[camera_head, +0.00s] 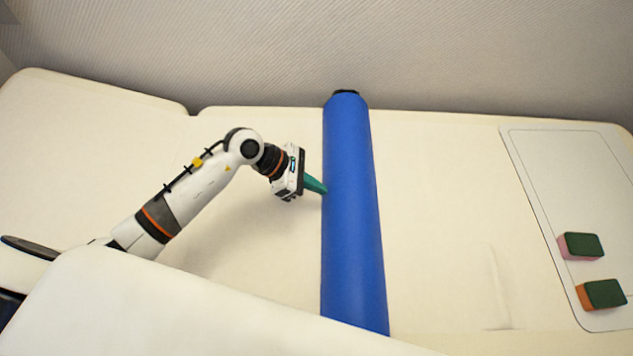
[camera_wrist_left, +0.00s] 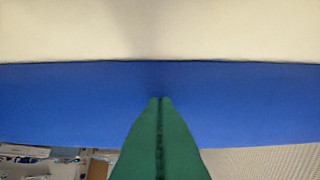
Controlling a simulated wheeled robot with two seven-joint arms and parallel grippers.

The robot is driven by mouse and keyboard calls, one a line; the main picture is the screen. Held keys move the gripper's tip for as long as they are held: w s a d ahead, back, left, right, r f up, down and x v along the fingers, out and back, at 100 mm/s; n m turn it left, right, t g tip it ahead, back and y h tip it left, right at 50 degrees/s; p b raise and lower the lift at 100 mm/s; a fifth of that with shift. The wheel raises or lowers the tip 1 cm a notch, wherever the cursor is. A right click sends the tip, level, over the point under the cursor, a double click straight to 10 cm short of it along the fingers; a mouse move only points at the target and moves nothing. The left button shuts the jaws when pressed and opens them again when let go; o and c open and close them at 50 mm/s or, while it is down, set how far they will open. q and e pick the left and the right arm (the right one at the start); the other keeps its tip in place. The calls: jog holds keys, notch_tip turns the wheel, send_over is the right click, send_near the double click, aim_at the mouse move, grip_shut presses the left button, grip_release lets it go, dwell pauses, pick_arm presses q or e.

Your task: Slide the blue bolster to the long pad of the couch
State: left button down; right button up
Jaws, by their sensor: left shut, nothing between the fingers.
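The blue bolster (camera_head: 350,215) lies across the cream couch (camera_head: 440,220), running from the back edge toward the front. A dark cap shows at its far end. My left gripper (camera_head: 324,189) is shut and empty, with its green fingertips at the bolster's left side, touching it or very close. In the left wrist view, the closed green fingers (camera_wrist_left: 162,102) point at the bolster (camera_wrist_left: 60,100), which spans the whole width. The near end of the bolster is partly hidden behind a cream edge. My right gripper is not in view.
A white board (camera_head: 545,170) lies on the right of the couch. Two sponge-like blocks, a green and pink one (camera_head: 581,246) and a green and orange one (camera_head: 601,295), rest on it. The couch surface between bolster and board is clear. A ribbed grey wall (camera_head: 420,50) stands behind.

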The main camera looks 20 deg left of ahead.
aim_at(370, 189)
pick_arm(q)
jog(key=shift+d, duration=0.1)
